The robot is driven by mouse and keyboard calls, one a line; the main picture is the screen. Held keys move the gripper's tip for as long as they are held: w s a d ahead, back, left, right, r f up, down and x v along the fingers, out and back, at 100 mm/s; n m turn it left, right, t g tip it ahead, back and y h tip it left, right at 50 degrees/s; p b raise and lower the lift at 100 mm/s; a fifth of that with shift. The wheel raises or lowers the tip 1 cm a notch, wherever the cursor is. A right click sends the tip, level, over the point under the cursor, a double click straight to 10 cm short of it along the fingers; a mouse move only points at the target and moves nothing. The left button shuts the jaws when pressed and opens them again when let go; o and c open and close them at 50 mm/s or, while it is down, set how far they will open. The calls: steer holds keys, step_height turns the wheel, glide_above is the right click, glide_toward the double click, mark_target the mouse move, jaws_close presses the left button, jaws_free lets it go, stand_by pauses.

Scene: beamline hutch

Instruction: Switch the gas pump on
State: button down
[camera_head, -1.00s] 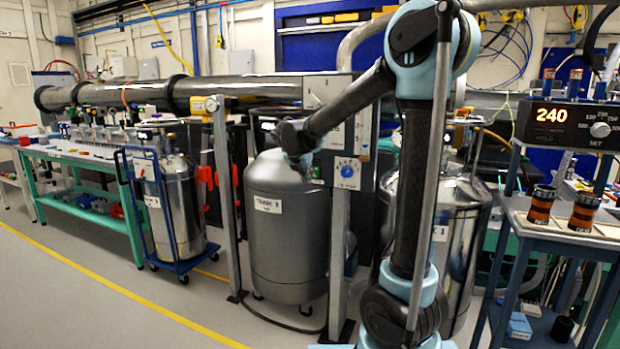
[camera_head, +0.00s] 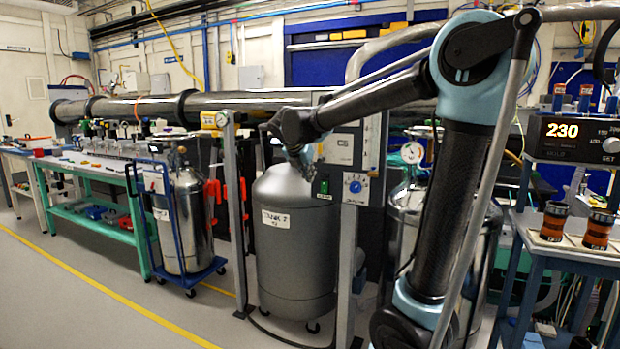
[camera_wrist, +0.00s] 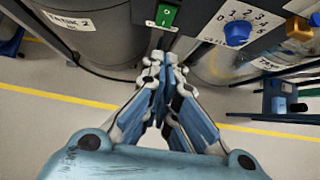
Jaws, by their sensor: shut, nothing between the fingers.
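A green rocker switch (camera_head: 324,187) sits on a small dark box on the post panel, in front of the grey tank. It also shows in the wrist view (camera_wrist: 166,15) at the top, with a white label under it that I cannot read. My gripper (camera_wrist: 165,62) is shut and empty, its tips just below the switch in that picture. I cannot tell whether they touch the box. In the head view my gripper (camera_head: 306,168) hangs up and left of the switch. Right of the switch is a blue dial (camera_head: 355,186) on a white numbered plate, also in the wrist view (camera_wrist: 237,33).
The grey tank (camera_head: 293,255) stands behind the panel post (camera_head: 350,260). A steel cylinder on a blue cart (camera_head: 188,225) is to the left. A bench (camera_head: 535,255) with orange-banded parts is at right. Open floor (camera_head: 90,270) lies at the front left.

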mark_target(324, 187)
steer(key=shift+f, duration=0.1)
steer(key=shift+s+a+f+g, duration=0.2)
steer(key=shift+s+f+g, duration=0.1)
steer(key=shift+f, duration=0.2)
steer(key=shift+w+f, duration=0.1)
steer(key=shift+w+d+r+x, duration=0.1)
steer(key=shift+w+r+x, duration=0.2)
steer(key=shift+x, duration=1.8)
steer(key=shift+w+d+r+x, duration=0.1)
steer(key=shift+w+r+x, duration=0.2)
steer(key=shift+x, duration=1.8)
steer(key=shift+w+d+r+x, duration=0.15)
steer(key=shift+w+x, duration=0.25)
steer(key=shift+x, duration=1.7)
